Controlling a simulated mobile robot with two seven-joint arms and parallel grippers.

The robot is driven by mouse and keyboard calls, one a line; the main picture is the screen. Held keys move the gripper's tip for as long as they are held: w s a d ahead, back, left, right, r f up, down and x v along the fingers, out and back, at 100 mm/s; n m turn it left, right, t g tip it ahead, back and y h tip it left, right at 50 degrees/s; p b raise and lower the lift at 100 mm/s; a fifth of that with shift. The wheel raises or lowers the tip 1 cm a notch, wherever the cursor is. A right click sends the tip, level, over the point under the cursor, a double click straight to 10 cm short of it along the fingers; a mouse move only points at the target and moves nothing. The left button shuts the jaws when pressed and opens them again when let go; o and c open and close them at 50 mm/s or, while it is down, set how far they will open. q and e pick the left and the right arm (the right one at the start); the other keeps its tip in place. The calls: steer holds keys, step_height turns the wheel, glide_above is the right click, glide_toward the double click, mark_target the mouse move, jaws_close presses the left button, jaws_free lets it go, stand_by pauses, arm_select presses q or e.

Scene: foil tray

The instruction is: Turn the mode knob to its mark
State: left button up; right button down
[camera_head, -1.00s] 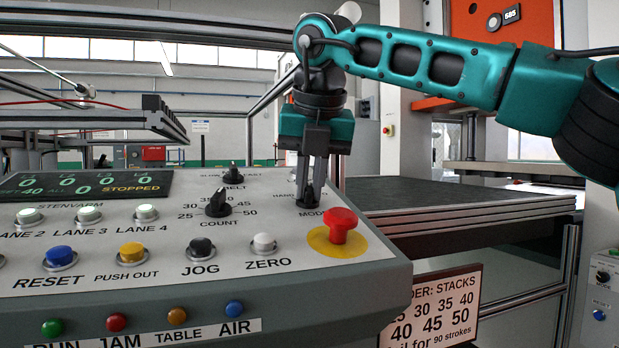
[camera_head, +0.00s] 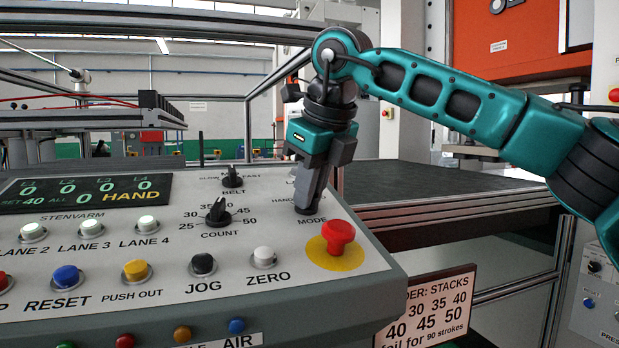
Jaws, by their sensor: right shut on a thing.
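The mode knob (camera_head: 308,210) sits above the MODE label on the grey control panel (camera_head: 330,283). It is mostly hidden by the fingers of my right gripper (camera_head: 307,202), so its pointer and mark cannot be read. My right gripper reaches down from above and is shut on the knob. The display (camera_head: 90,191) at the panel's upper left reads HAND in yellow. Part of the lettering above the knob shows beside the fingers. My left gripper is not in view.
A red mushroom button (camera_head: 339,234) on a yellow disc stands close to the right gripper. The count knob (camera_head: 217,214) and belt knob (camera_head: 232,178) are to the left. Several push buttons line the panel's front. A dark table (camera_head: 430,182) lies behind on the right.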

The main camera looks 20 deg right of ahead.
steer(key=shift+n, duration=0.6)
steer(key=c, duration=1.2)
jaws_free()
steer(key=shift+o, duration=0.2)
steer(key=v, duration=1.3)
steer(key=shift+p, duration=0.4)
